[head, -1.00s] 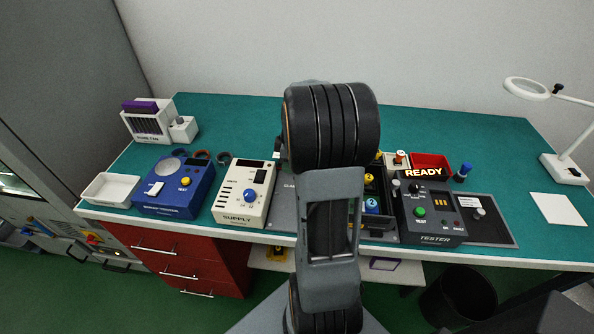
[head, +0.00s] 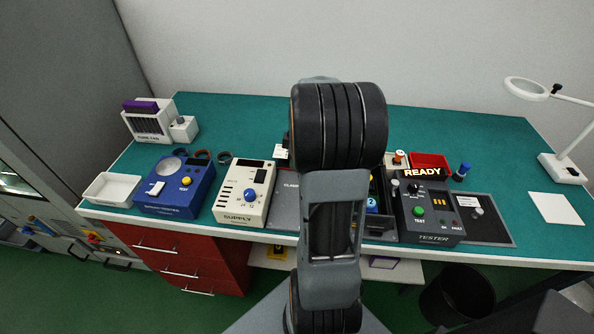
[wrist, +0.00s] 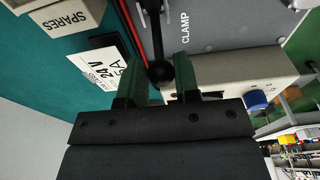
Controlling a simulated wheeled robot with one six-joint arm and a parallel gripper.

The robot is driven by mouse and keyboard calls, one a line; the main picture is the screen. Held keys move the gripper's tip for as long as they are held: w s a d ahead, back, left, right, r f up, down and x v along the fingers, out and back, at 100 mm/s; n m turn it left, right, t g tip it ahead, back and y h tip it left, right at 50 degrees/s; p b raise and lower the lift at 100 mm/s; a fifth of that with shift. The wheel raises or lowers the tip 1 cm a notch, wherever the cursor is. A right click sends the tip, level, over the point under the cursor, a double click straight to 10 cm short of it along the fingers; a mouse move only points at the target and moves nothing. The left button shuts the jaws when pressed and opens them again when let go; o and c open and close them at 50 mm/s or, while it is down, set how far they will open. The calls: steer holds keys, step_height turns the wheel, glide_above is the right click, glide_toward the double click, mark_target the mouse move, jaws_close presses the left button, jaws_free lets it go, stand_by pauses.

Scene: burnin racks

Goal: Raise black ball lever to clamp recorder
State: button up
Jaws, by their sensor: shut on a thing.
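In the wrist view the lever's black ball (wrist: 160,74) sits between the two fingers of my gripper (wrist: 161,83), which is shut on it. The lever's dark rod (wrist: 155,32) runs from the ball toward the top of the picture, over the grey plate (wrist: 215,25) marked CLAMP. In the head view this grey plate (head: 285,203) shows partly beside my arm. My arm hides the lever and gripper there. I cannot make out the recorder in either view.
The cream SUPPLY box (head: 243,192) stands left of the plate and the dark TESTER (head: 427,211), lit READY, to its right. In the wrist view a 24 V card (wrist: 102,68) and a SPARES box (wrist: 67,18) lie left of the gripper.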

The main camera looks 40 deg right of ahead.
steer(key=shift+s+d, duration=0.1)
steer(key=shift+s, duration=0.05)
steer(key=shift+s+d+r, duration=0.1)
steer(key=shift+s+d, duration=0.2)
steer(key=shift+s, duration=0.05)
steer(key=shift+s+d, duration=0.65)
steer(key=shift+s, duration=0.1)
steer(key=o, duration=0.7)
steer(key=shift+c, duration=0.2)
steer(key=shift+r, duration=0.2)
